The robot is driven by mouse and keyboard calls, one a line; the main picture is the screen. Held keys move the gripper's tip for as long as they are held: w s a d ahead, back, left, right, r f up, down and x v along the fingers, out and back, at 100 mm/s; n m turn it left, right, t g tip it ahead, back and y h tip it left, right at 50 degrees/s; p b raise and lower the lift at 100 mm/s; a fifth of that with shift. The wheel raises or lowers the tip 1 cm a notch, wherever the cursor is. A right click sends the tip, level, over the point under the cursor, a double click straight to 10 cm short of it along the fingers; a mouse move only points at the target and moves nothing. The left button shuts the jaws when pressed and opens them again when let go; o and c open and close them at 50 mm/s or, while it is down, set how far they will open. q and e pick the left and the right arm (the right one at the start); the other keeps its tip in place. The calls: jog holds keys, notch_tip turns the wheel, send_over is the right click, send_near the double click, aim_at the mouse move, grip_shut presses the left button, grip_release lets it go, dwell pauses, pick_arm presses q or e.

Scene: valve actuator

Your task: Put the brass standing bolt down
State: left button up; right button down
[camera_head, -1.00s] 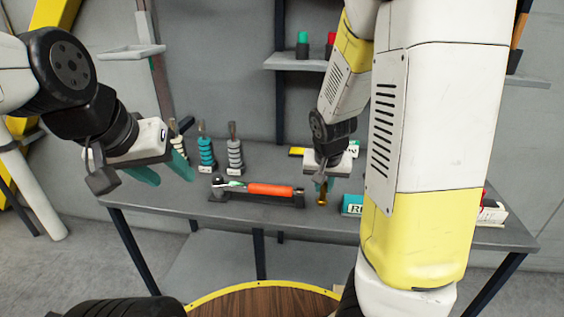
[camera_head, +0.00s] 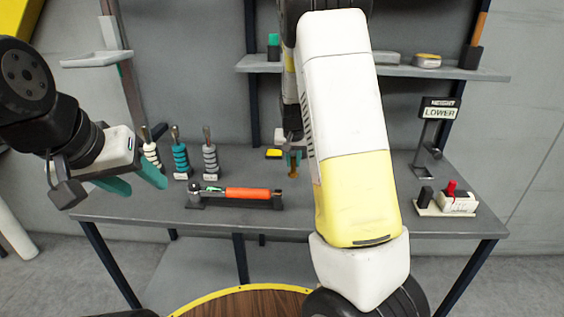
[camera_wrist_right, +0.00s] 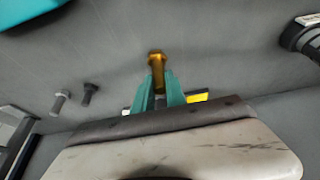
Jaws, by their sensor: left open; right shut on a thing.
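My right gripper (camera_head: 293,160) is shut on the brass bolt (camera_head: 293,173), behind the right end of the orange-handled tool. In the right wrist view the teal fingers (camera_wrist_right: 158,92) grip the bolt's shank, and its wider brass end (camera_wrist_right: 157,58) sticks out beyond the tips. I cannot tell whether the bolt touches the table. Two dark grey bolts, one lighter (camera_wrist_right: 60,103) and one darker (camera_wrist_right: 89,93), show to the left in the wrist view. My left gripper (camera_head: 135,182) is open and empty at the table's left front.
The orange-handled tool (camera_head: 247,193) lies on the grey table (camera_head: 340,264). Spools in white (camera_head: 151,153), teal (camera_head: 181,160) and grey (camera_head: 210,160) stand behind it. A LOWER sign (camera_head: 439,112) and a box with a red knob (camera_head: 457,202) are at right. My right arm hides the table's middle right.

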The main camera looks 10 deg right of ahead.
aim_at(293, 169)
jog(key=shift+w+f, duration=0.2)
jog(key=shift+f, duration=1.6)
jog(key=c, duration=1.4)
grip_release()
jog(key=shift+f, duration=0.15)
jog(key=shift+o, duration=0.2)
